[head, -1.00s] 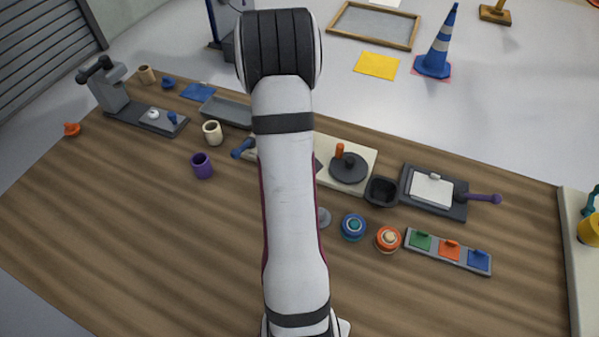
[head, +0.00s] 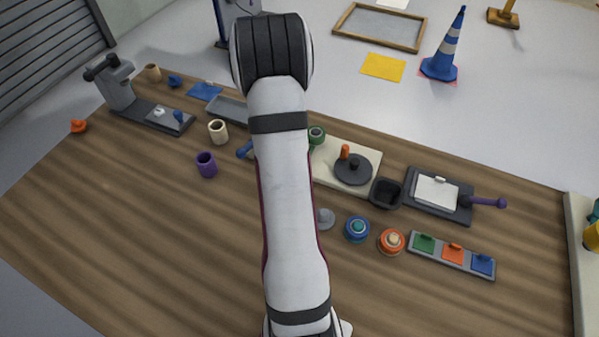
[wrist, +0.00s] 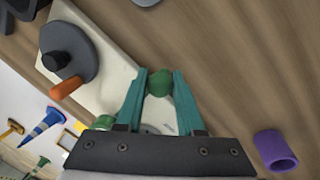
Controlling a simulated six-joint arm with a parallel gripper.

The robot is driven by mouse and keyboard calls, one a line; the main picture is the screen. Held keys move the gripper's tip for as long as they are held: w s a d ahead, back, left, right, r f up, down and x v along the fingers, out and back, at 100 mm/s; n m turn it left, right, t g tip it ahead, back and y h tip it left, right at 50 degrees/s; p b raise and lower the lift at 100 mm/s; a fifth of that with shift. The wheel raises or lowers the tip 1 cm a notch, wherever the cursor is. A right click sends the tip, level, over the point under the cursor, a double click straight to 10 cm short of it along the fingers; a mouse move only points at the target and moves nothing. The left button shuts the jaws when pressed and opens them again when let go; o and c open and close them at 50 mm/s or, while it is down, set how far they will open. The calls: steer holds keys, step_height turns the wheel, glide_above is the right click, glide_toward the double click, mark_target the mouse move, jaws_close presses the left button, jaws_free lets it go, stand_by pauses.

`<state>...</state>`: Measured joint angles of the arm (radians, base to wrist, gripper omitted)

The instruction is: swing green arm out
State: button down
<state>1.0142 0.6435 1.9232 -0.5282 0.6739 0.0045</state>
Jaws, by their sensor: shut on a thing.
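I take this knob to be the end of the green arm; the rest of that arm is mostly hidden behind my fingers and palm. A green round part (wrist: 103,122) shows beside the left finger. In the head view a green roller part (head: 317,134) shows at the cream plate's back edge, right of my arm. My gripper is hidden there.
A dark disc (head: 352,169) with an orange handle (head: 344,151) is on the plate. A black square cup (head: 386,193) stands right of it. A purple cup (head: 206,164) and a cream cup (head: 218,131) stand left of my arm. The front of the table is clear.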

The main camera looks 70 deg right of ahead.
steer(key=shift+w+m, duration=0.75)
steer(key=shift+m, duration=0.45)
steer(key=shift+w+d+m+y, duration=0.2)
steer(key=shift+w+m, duration=0.2)
steer(key=shift+m, duration=0.3)
steer(key=shift+w+d+m+y, duration=0.1)
steer(key=shift+w+m+y, duration=0.2)
steer(key=shift+m, duration=0.4)
steer(key=shift+w+d+m, duration=0.1)
steer(key=shift+w+m, duration=0.15)
steer(key=shift+m, duration=0.05)
steer(key=c, duration=0.5)
jaws_free()
steer(key=shift+c, duration=0.2)
step_height(320, 180, up, 16)
steer(key=w, duration=0.3)
steer(key=shift+a+f, duration=0.2)
steer(key=shift+a, duration=0.1)
